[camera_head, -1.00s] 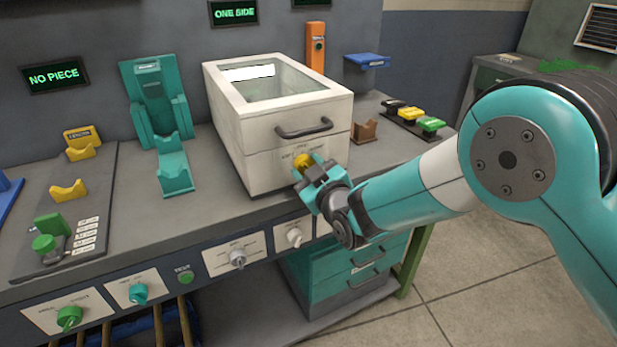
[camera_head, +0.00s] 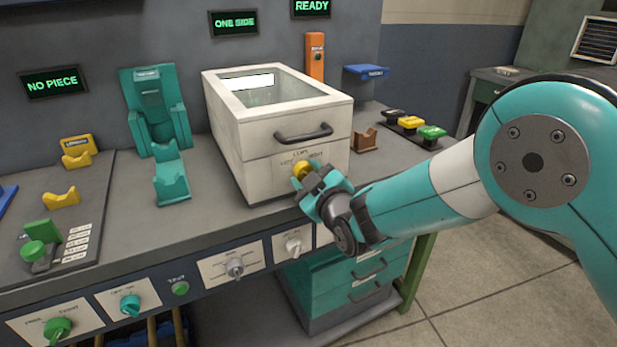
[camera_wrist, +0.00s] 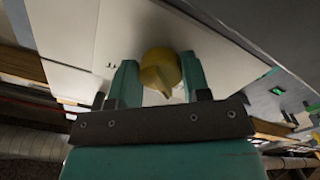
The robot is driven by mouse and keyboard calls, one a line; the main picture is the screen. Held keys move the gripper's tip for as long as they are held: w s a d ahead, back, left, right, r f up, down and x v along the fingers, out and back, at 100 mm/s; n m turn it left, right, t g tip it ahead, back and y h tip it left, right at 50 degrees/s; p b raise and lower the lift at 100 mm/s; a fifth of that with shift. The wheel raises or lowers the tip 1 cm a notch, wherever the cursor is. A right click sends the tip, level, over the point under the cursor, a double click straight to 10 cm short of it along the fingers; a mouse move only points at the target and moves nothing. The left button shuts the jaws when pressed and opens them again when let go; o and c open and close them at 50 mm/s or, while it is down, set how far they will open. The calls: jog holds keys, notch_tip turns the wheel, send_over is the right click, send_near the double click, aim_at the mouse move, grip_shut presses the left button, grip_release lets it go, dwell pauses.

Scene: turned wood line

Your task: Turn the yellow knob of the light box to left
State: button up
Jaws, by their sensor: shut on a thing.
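The light box (camera_head: 222,120) is a white box with a glass top and a dark handle, standing on the bench. Its yellow knob (camera_head: 301,168) is on the lower front face, partly hidden by my gripper in the head view. My gripper (camera_head: 308,181) is at the knob. In the wrist view the yellow knob (camera_wrist: 160,70) sits between the two teal fingers of my gripper (camera_wrist: 155,82), which is shut on it. The knob's raised grip looks tilted in that view. The label around the knob is partly covered and too small to read fully.
A small brown holder (camera_head: 366,141) and a row of black, yellow and green buttons (camera_head: 409,125) are right of the box. A teal stand (camera_head: 157,120) is to its left. Panel knobs (camera_head: 235,267) line the bench front below.

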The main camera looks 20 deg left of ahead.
jog(key=o, duration=0.9)
jog(key=b+v, duration=0.7)
jog(key=v, duration=1)
jog(key=shift+s+d, duration=0.15)
jog(key=shift+d, duration=0.05)
